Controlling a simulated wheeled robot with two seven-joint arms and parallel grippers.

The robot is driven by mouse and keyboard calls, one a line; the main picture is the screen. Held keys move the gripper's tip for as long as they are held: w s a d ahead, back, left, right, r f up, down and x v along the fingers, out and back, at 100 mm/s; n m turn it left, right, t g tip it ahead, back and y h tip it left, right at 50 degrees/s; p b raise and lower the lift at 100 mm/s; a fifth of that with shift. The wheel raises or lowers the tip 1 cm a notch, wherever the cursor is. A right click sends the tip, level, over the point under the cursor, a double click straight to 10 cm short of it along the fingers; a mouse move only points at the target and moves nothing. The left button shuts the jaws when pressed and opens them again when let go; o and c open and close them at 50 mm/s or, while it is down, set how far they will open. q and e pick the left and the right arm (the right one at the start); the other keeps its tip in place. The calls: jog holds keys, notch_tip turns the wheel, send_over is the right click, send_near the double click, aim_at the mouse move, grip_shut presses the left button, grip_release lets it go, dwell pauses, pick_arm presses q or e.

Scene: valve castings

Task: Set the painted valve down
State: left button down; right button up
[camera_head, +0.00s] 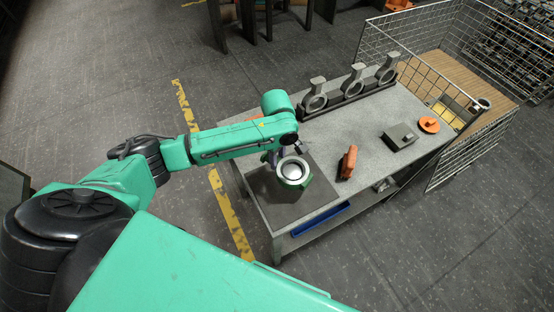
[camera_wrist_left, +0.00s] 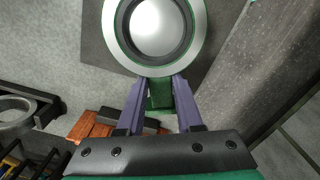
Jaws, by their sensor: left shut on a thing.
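The painted valve (camera_head: 293,172) is a green body with a pale metal ring and a grey disc in its face. It is over the dark mat (camera_head: 318,205) at the table's near left end. In the left wrist view the valve (camera_wrist_left: 155,27) fills the top middle, ring facing the camera. My left gripper (camera_head: 275,157) is shut on its green stem, which shows between the two purple fingers (camera_wrist_left: 160,88). I cannot tell whether the valve touches the mat. My right gripper is out of view.
A dark rack (camera_head: 350,98) with three grey valve castings runs along the table's back edge. A wire cage (camera_head: 480,160) stands past the right end.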

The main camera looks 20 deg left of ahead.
aim_at(278, 168)
pick_arm(q)
jog(key=shift+w+r, duration=0.1)
jog(key=shift+r, duration=0.1)
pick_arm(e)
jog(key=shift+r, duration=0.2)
pick_arm(q)
jog(key=shift+r+p, duration=0.2)
jog(key=shift+p, duration=0.6)
notch_tip(278, 168, down, 6)
jog(key=shift+r+b, duration=0.1)
jog(key=shift+b, duration=1)
jog(key=shift+f, duration=0.55)
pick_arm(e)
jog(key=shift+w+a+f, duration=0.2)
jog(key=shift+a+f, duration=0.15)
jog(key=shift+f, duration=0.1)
pick_arm(q)
jog(key=shift+f, duration=0.15)
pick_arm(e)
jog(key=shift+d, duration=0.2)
